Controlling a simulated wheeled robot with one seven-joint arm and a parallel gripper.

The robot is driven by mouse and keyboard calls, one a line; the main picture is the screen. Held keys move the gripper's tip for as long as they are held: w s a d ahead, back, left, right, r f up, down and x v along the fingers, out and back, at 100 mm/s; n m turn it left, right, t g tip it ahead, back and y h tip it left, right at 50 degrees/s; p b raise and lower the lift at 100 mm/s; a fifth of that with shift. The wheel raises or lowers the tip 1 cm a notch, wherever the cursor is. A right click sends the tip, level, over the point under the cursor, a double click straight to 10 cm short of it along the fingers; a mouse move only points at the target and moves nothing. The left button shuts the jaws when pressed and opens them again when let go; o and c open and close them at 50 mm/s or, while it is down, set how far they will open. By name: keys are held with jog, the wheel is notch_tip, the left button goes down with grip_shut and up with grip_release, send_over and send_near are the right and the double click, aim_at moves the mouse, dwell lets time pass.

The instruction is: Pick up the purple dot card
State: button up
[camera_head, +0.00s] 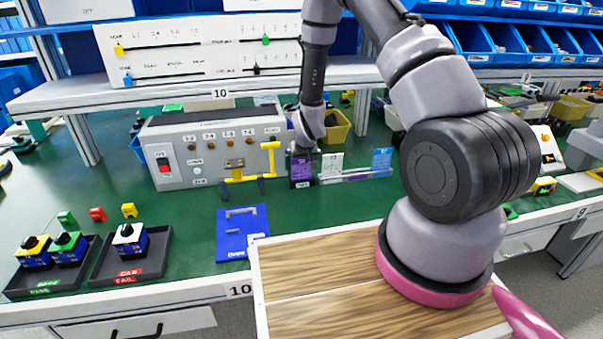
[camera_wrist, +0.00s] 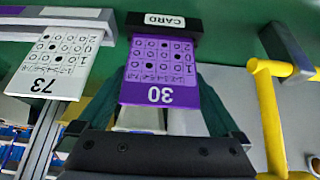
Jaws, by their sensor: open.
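The purple dot card (camera_head: 301,170) stands in a small black holder on the green bench, right of the grey test box. In the wrist view the purple card (camera_wrist: 160,72) shows its dot grid and the number 30, upside down, with its edge in the black holder marked CARD (camera_wrist: 165,22). My gripper (camera_head: 304,150) is at the card's upper end. In the wrist view its fingers spread to either side of the card's free end, open, with nothing clamped. Whether either finger touches the card cannot be told.
A white card numbered 73 (camera_wrist: 57,62) stands close beside the purple one, and a blue card (camera_head: 381,159) is farther right. The grey test box (camera_head: 215,150) with a yellow handle (camera_head: 270,158) is close on the left. A shelf (camera_head: 230,88) overhangs behind.

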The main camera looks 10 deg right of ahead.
jog(key=c, duration=1)
jog(key=shift+r, duration=0.1)
